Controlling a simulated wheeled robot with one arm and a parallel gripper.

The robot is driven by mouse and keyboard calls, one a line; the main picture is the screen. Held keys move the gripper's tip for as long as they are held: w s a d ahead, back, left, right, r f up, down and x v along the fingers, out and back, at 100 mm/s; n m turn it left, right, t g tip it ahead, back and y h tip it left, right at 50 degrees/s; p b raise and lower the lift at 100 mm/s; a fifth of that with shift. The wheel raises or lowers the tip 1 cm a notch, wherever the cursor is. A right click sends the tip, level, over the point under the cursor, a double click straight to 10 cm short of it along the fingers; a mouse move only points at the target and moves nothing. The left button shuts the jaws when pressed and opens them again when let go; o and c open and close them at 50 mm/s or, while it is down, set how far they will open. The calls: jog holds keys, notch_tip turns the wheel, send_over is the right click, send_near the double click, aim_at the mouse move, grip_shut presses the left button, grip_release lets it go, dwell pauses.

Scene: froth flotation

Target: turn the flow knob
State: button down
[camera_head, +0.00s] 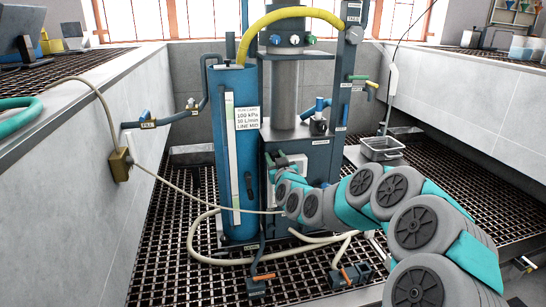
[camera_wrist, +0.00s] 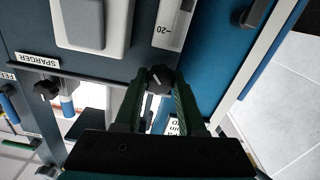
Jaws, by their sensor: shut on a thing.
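The flow knob (camera_wrist: 159,77) is a small black knob with a white pointer line, on the dark panel below a white scale strip marked 20 in the wrist view. My gripper (camera_wrist: 160,88) has its two dark green fingers on either side of the knob and is shut on it. The fingers cover the knob's sides. In the head view my arm reaches in from the lower right to the dark cabinet (camera_head: 325,160) beside the blue column (camera_head: 240,150); the knob and fingertips cannot be made out there.
Another black knob (camera_wrist: 46,90) sits near the SPARGER label (camera_wrist: 38,61). A pale hose (camera_head: 205,245) lies on the grating around the column base. Orange-handled valves (camera_head: 347,275) stand low in front. A metal basin (camera_head: 382,148) is at right. Grating at left is mostly clear.

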jog(key=shift+f, duration=0.1)
jog(key=shift+f+m+b, duration=0.1)
jog(key=shift+m+b, duration=0.65)
jog(key=shift+m, duration=0.95)
jog(key=c, duration=0.5)
grip_release()
jog(key=shift+a, duration=0.1)
jog(key=shift+s, duration=0.1)
jog(key=v, duration=0.7)
jog(key=shift+s+r, duration=0.3)
jog(key=shift+s, duration=0.05)
